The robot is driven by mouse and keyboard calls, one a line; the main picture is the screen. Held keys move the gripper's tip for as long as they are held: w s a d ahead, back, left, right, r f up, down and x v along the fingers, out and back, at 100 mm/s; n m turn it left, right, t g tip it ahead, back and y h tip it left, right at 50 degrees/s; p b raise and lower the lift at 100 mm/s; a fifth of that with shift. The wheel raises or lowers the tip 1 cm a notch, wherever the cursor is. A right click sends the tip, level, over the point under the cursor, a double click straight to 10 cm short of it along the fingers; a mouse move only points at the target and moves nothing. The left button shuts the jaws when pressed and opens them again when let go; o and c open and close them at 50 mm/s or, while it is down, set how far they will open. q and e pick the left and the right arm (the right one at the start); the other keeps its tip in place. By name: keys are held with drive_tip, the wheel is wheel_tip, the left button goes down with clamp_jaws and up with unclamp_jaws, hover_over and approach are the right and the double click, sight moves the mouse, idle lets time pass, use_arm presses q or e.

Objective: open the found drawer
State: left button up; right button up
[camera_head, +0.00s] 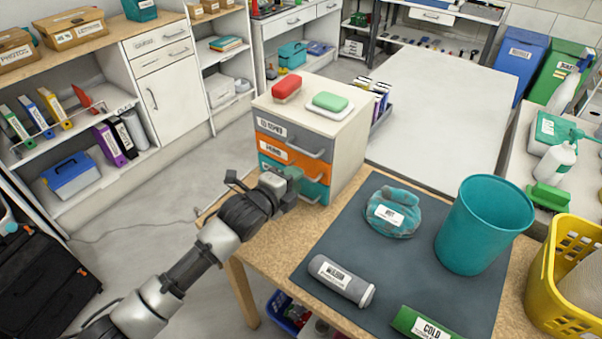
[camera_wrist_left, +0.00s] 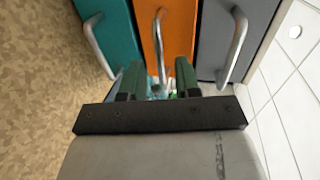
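A small drawer unit (camera_head: 343,140) stands at the back of the wooden table. It has a grey top drawer (camera_head: 272,130), an orange middle drawer (camera_head: 268,149) and a teal bottom drawer (camera_head: 267,164), all looking shut. Their labels are too small to read surely. My left gripper (camera_head: 292,178) is at the front of the unit, by the lower handles. In the left wrist view its green fingers (camera_wrist_left: 159,74) are apart, with the orange drawer's metal handle (camera_wrist_left: 160,45) running down between them; contact cannot be told. My right gripper is not in view.
A red item (camera_head: 287,87) and a green item on a white dish (camera_head: 329,103) sit on top of the unit. A dark mat (camera_head: 410,270) holds a teal bin (camera_head: 484,225), a blue-grey bundle (camera_head: 393,212) and a grey cylinder (camera_head: 340,280). A yellow basket (camera_head: 545,280) stands right.

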use_arm(q)
drive_tip(key=shift+x, duration=1.6)
clamp_jaws()
